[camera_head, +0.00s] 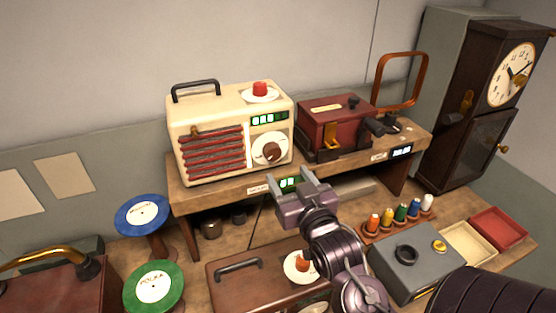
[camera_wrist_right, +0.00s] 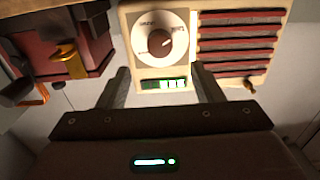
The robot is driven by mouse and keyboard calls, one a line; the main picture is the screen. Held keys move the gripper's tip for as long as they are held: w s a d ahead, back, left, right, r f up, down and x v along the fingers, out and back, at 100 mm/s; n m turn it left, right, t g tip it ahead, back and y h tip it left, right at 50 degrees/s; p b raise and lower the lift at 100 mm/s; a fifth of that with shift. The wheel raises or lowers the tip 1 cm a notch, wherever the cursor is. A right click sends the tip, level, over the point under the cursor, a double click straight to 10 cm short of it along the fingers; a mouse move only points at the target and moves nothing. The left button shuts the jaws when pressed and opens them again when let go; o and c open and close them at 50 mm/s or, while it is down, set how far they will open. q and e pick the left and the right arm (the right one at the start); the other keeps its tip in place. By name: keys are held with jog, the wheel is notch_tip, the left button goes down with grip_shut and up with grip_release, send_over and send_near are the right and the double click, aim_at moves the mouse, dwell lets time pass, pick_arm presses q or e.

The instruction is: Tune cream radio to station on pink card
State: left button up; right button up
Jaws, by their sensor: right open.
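The cream radio (camera_head: 182,112) stands on the raised wooden shelf, with red slats, a green-lit display (camera_head: 268,118) and a brown knob (camera_head: 272,152) on a white dial. A red knob (camera_head: 260,87) sits on its top. In the right wrist view the radio appears upside down, its brown knob (camera_wrist_right: 160,41) beyond the fingers. My right gripper (camera_head: 290,174) is open and empty, just below and in front of the dial, apart from the knob; its fingers also show in the wrist view (camera_wrist_right: 163,76). I cannot make out a pink card. My left gripper is not in view.
A dark red device (camera_head: 325,122) stands right of the radio. Below are a brown case (camera_head: 235,285), colored spools (camera_head: 400,214), a grey box (camera_head: 412,270) and shallow trays (camera_head: 497,228). Blue (camera_head: 141,214) and green (camera_head: 153,286) discs stand left. A tall clock (camera_head: 480,110) stands right.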

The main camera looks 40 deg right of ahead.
aim_at(274, 155)
jog(key=x, duration=0.6)
jog(key=shift+w, duration=0.2)
jog(key=shift+x, duration=1.1)
jog(key=shift+w, duration=0.1)
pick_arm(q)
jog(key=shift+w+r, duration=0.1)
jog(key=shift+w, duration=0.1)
pick_arm(e)
jog(key=shift+f, duration=0.1)
jog(key=c, duration=0.7)
